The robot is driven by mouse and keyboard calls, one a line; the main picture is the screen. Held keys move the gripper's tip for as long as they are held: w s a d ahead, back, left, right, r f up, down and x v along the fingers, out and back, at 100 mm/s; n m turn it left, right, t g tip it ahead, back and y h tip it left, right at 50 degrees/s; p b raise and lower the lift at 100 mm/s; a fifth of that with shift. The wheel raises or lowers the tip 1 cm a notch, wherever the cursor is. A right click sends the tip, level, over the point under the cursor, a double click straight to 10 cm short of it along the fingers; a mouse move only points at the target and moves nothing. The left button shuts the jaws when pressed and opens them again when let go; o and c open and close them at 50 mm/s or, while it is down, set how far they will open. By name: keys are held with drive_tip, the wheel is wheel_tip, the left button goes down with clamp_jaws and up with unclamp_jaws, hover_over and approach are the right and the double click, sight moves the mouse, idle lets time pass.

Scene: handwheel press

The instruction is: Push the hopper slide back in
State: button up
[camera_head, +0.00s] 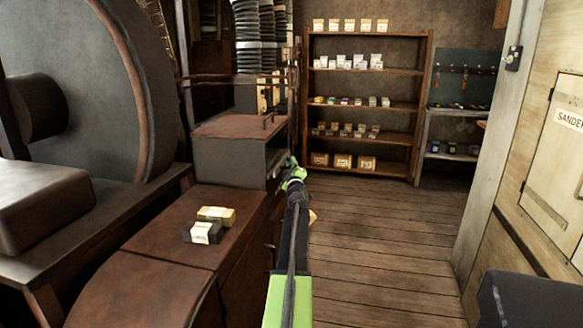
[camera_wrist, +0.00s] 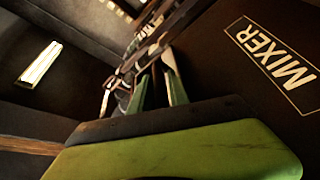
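A grey box-like housing (camera_head: 228,160) with a rust-brown top and a small handle stands at centre left, open on its right side. I cannot tell for sure which part is the hopper slide. My gripper (camera_head: 292,170) is at the right edge of this housing's open side, at the end of my outstretched arm. In the wrist view, its two green fingers (camera_wrist: 160,84) stand apart with a gap and nothing clearly held between them. Whether they touch the housing cannot be told. A dark panel lettered MIXER (camera_wrist: 272,55) is right of the fingers in the wrist view.
Two small blocks with labels (camera_head: 209,225) lie on a brown cabinet top (camera_head: 165,235) at left. A large wheel (camera_head: 95,85) stands behind. Shelves with boxes (camera_head: 365,142) are at the back. The wooden floor (camera_head: 390,250) right of my arm is clear, up to a SANDER cabinet (camera_head: 560,130).

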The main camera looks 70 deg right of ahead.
drive_tip(key=b+v, duration=0.3)
drive_tip(key=v, duration=1.4)
drive_tip(key=shift+a+b, duration=0.15)
drive_tip(key=shift+b, duration=0.15)
drive_tip(key=shift+s+f, duration=0.1)
drive_tip(key=shift+s, duration=0.15)
